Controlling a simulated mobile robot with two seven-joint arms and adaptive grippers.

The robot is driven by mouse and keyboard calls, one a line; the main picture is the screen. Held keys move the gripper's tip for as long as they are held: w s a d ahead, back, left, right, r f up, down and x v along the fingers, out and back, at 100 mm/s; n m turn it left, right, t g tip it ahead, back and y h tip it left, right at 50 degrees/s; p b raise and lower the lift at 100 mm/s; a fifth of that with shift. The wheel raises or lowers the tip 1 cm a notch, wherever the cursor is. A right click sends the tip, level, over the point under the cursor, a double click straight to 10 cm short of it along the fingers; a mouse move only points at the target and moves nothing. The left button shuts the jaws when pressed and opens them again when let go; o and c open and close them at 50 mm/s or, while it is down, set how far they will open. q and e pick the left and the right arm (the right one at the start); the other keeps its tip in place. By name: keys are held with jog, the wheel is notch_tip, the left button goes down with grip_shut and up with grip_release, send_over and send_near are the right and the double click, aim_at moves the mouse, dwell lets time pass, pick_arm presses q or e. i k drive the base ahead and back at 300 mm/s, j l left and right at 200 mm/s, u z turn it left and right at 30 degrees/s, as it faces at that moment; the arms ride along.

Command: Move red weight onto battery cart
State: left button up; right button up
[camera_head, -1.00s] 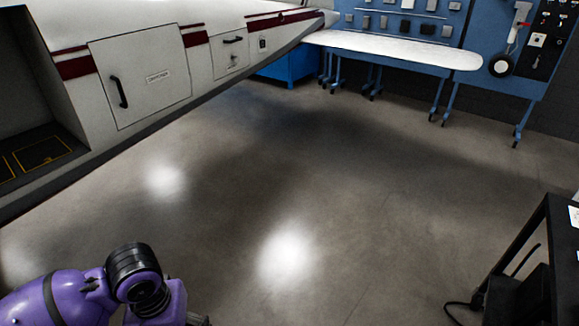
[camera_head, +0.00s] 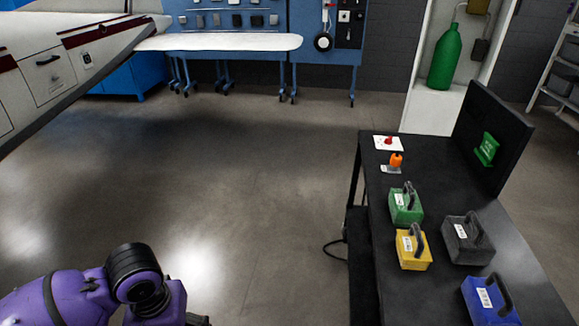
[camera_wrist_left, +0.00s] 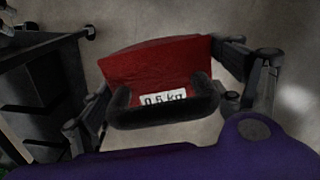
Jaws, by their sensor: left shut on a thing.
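The red weight (camera_wrist_left: 150,65) shows in the left wrist view, with a black handle and a white label reading 0.5 kg. My left gripper (camera_wrist_left: 170,95) is shut on it, with a finger on each side, and holds it above the grey floor. In the head view my purple left arm shows at the bottom left; the gripper's grip and the red weight are out of that view. My right gripper is in neither view. I cannot tell which thing is the battery cart; a black table or cart (camera_head: 400,290) stands at the right of the head view.
On the black top stand a green weight (camera_head: 406,204), a yellow weight (camera_head: 413,247), a black weight (camera_head: 468,239) and a blue weight (camera_head: 490,301). A small orange object (camera_head: 396,160) and a dark panel (camera_head: 493,135) are behind them. Open floor (camera_head: 250,190) lies left.

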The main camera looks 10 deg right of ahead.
aim_at(444, 304)
jog(key=k+l+z, duration=0.15)
jog(key=l+z, duration=1.05)
jog(key=l, duration=0.35)
jog(key=i, duration=0.4)
